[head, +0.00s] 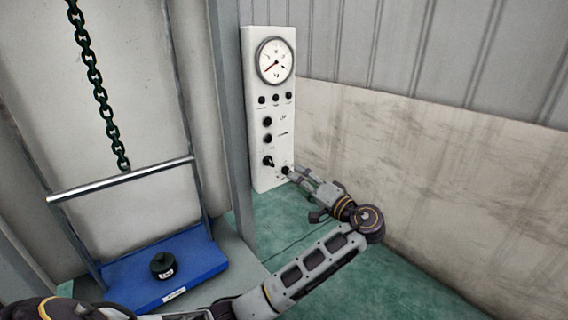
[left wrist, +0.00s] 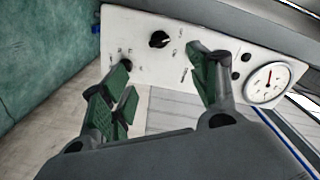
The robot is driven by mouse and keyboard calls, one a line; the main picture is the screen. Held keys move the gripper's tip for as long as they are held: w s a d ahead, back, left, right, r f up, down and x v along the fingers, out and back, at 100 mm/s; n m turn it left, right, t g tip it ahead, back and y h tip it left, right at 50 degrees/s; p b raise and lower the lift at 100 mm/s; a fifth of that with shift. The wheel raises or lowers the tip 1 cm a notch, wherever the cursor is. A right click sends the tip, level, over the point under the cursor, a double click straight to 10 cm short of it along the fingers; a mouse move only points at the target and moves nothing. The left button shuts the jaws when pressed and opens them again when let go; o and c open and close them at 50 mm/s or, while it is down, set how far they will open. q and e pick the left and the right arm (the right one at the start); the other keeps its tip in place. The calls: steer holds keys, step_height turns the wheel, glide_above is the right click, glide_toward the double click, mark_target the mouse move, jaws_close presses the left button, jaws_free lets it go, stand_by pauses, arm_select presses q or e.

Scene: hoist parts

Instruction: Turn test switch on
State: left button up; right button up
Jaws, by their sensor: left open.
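The white control panel (head: 257,120) stands upright against the wall. Low on it are a black rotary knob (head: 268,161) and a second dark knob (head: 286,170) at lower right; their labels are too small to read. My left gripper (head: 296,175) is at the panel's lower right edge, close to the second knob. In the left wrist view, my left gripper (left wrist: 156,66) is open and empty. The rotary knob (left wrist: 159,39) shows between its fingers, and the second knob (left wrist: 126,65) is partly hidden by the left finger. Contact cannot be told. My right gripper is not in view.
A round gauge (head: 275,60), small black buttons (head: 275,98) and two more dark controls (head: 267,122) are higher on the panel. A grey post (head: 230,120) stands left of it. A chain (head: 97,90) hangs over a blue platform (head: 200,262) bearing a black weight (head: 163,265).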

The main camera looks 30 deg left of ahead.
mark_target(269, 162)
arm_select(q)
steer(key=shift+a, duration=0.15)
steer(key=x, duration=1.3)
steer(key=shift+a+p, duration=0.3)
steer(key=shift+p, duration=0.05)
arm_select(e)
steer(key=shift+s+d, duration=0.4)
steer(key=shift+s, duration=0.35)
arm_select(q)
steer(key=shift+w, duration=0.15)
steer(key=shift+c, duration=0.3)
steer(key=c, duration=1)
